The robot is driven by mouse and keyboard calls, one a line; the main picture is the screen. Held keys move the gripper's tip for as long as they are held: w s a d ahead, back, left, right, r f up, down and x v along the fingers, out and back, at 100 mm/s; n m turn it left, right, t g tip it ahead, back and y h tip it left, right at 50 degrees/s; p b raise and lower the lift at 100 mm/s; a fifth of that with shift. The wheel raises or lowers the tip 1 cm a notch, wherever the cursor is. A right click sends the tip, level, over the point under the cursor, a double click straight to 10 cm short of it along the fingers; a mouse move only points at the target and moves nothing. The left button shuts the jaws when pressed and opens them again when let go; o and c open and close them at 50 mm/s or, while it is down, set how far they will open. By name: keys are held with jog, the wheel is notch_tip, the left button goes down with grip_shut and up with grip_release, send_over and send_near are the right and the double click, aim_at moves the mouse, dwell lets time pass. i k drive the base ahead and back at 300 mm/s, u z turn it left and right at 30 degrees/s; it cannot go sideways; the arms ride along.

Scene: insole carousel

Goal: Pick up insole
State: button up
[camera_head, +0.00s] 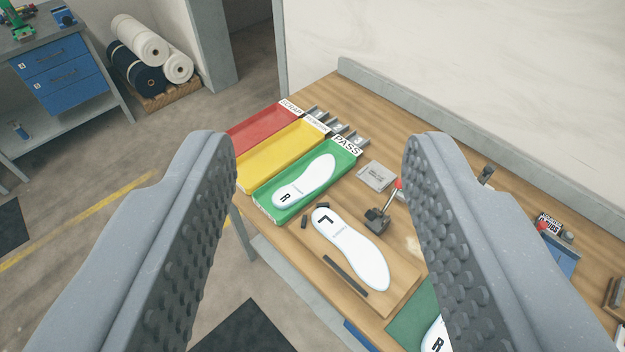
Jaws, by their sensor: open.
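My gripper (320,150) is open and empty, its two grey studded fingers wide apart above the workbench. Between the fingers, further off, a white insole marked L (350,245) lies on a wooden board (398,297) with small dark bars beside it. Another white insole, marked R (305,182), lies in the green tray (262,197) labelled PASS. A third insole marked R (432,338) lies on a green mat (405,318) at the bottom, partly hidden by the right finger. The gripper touches none of them.
A yellow tray (250,172) and a red tray (245,135) beside the green one look empty. A dark clamp with a red-tipped lever (378,218) stands by the board. A grey wall (460,60) runs behind the bench. Fabric rolls (140,45) lie at back left.

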aim_at(368, 267)
jog(key=z, duration=0.25)
jog(key=k, duration=0.35)
jog(key=u, duration=0.6)
jog(key=i, duration=1.2)
jog(key=z, duration=0.65)
